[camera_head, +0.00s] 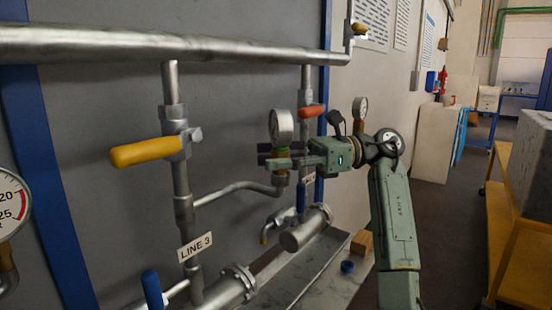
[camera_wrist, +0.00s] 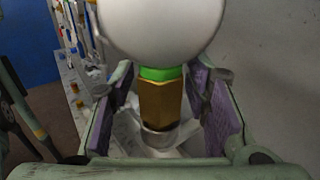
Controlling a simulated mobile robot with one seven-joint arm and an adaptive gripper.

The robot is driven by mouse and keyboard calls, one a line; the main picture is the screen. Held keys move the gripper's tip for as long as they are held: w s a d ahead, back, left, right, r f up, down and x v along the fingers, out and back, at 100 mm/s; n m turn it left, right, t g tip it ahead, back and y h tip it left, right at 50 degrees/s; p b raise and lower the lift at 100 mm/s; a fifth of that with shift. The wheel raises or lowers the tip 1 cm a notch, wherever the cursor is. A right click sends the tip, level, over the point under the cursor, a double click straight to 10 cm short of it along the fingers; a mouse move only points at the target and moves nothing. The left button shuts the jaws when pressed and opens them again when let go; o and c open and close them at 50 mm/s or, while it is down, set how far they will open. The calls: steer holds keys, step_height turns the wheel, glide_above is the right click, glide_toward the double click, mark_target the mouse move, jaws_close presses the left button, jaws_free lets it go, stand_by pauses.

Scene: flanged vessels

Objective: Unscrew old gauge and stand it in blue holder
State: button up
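A round pressure gauge (camera_head: 282,126) stands upright on the end of a bent pipe at the panel. In the wrist view its pale round case (camera_wrist: 162,25) fills the top, with a green band (camera_wrist: 162,74) and a brass hex stem (camera_wrist: 160,101) below. My gripper (camera_head: 280,157) is at the stem, just under the dial. In the wrist view my gripper's purple-padded fingers (camera_wrist: 161,98) stand on both sides of the stem, with gaps visible, so it looks open. A small round blue holder (camera_head: 347,267) sits on the bench at the lower right.
A wooden block (camera_head: 361,242) lies beside the holder. Close to my gripper are an orange-red valve handle (camera_head: 312,111), another gauge (camera_head: 360,106) and a pipe with a yellow handle (camera_head: 146,151). A large gauge (camera_head: 10,204) is at the left edge. A metal trough (camera_head: 312,262) runs below.

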steer(key=shift+o, duration=0.3)
steer(key=v, duration=0.7)
steer(key=shift+d, duration=0.25)
steer(key=shift+o, duration=0.2)
